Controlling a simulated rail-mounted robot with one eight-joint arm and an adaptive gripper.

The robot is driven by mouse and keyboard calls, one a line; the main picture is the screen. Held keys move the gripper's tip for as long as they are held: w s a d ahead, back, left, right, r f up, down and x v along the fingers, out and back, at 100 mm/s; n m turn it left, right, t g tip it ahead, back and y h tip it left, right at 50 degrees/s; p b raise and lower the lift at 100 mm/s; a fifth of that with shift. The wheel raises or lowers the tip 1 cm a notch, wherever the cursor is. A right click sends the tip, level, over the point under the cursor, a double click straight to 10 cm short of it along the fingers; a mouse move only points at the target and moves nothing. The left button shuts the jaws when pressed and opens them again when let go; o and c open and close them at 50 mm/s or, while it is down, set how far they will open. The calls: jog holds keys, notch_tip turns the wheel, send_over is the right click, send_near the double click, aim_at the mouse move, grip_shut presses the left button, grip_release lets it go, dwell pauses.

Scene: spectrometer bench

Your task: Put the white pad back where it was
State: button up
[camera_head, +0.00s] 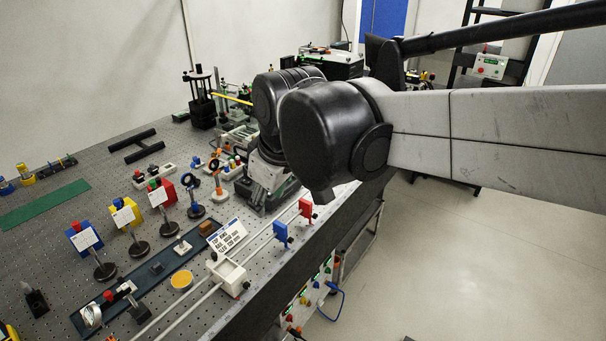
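I cannot single out the white pad with certainty. A small white square (182,247) lies on the dark blue strip (165,267) on the bench. A white panel with dark markings (228,236) lies right of it, and a white square block (228,274) sits on the rails. My gripper (259,198) is low over the bench, behind these things and left of the bench's right edge. My arm hides part of it. Its fingertips are too small and dark to show whether it is open or shut, or whether it holds anything.
Two rails (205,291) with blue and red mounts (281,231) run along the front edge. A green mat (45,205) lies far left. The perforated bench is bare around (60,250).

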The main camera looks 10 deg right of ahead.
jog(key=s+d+f+m+t+h, duration=0.1)
jog(key=s+d+f+m+t, duration=0.1)
jog(key=s+d+f+m, duration=0.3)
jog(key=s+d+m, duration=0.3)
jog(key=s+d, duration=0.3)
jog(key=d, duration=0.2)
jog(key=shift+s+d+m+t, duration=0.2)
jog(key=shift+d+m+t, duration=0.1)
jog(key=shift+d, duration=0.05)
jog(key=shift+f, duration=0.15)
notch_tip(320, 180, down, 5)
jog(key=b, duration=0.4)
jog(key=shift+r+b, duration=0.2)
jog(key=shift+b, duration=0.2)
